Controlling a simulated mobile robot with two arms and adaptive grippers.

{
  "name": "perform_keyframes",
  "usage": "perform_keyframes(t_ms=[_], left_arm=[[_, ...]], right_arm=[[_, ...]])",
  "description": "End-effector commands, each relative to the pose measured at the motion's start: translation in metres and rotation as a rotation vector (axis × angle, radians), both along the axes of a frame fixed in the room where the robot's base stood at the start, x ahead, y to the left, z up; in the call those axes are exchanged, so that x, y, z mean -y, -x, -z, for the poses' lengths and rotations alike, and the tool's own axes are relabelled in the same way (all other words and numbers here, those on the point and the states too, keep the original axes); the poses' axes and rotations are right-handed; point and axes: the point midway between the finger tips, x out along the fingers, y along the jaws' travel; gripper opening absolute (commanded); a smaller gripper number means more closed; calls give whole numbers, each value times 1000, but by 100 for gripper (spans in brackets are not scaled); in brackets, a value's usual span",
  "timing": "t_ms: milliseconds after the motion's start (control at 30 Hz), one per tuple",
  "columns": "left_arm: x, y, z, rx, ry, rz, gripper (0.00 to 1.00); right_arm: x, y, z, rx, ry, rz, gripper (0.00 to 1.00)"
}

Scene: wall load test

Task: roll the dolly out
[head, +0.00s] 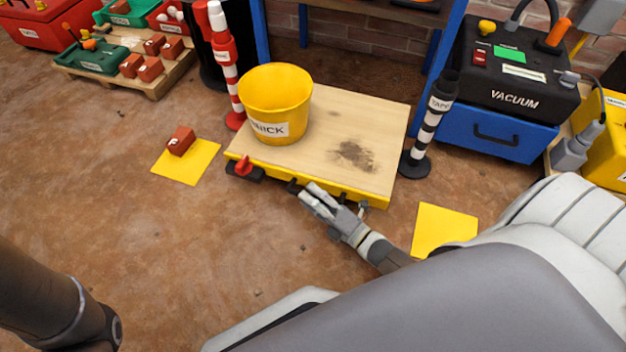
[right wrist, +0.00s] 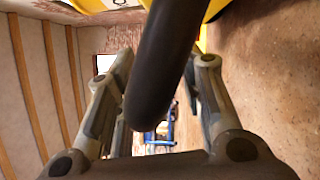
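The dolly (head: 372,118) has a wooden deck with yellow sides and stands on the floor between two striped posts. A yellow bucket (head: 290,95) labelled BRICK stands on its deck. A red pedal (head: 243,167) is at its front left corner. My right gripper (head: 311,197) is at the dolly's front edge, by a dark handle (head: 292,186). In the right wrist view, a thick dark bar (right wrist: 168,60) passes between the spread fingers, with a gap visible at the right finger. My left gripper is out of view; only part of that arm shows at lower left.
A red-white post (head: 227,75) and a black-white post (head: 427,130) flank the dolly. A yellow square (head: 195,172) with a brick (head: 181,141) lies left; another yellow square (head: 442,228) lies right. A vacuum (head: 508,75) stands right. Floor in front is clear.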

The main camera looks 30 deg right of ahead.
Motion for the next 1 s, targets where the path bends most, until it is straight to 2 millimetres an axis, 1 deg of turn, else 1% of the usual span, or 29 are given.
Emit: perform_keyframes(t_ms=[133,200,333,467,600,733,900,1000], left_arm=[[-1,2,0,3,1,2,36],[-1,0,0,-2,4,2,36],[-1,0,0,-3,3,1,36],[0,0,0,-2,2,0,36],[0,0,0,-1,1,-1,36],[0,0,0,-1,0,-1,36],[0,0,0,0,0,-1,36],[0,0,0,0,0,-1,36]], right_arm=[[0,0,-1,2,0,-1,35],[0,0,0,1,0,-1,35],[3,10,1,0,0,-1,35],[10,32,3,-3,1,0,35],[20,62,6,-3,1,1,35],[28,86,7,-3,1,0,35],[35,107,8,0,0,0,35],[37,112,9,0,0,0,35]])
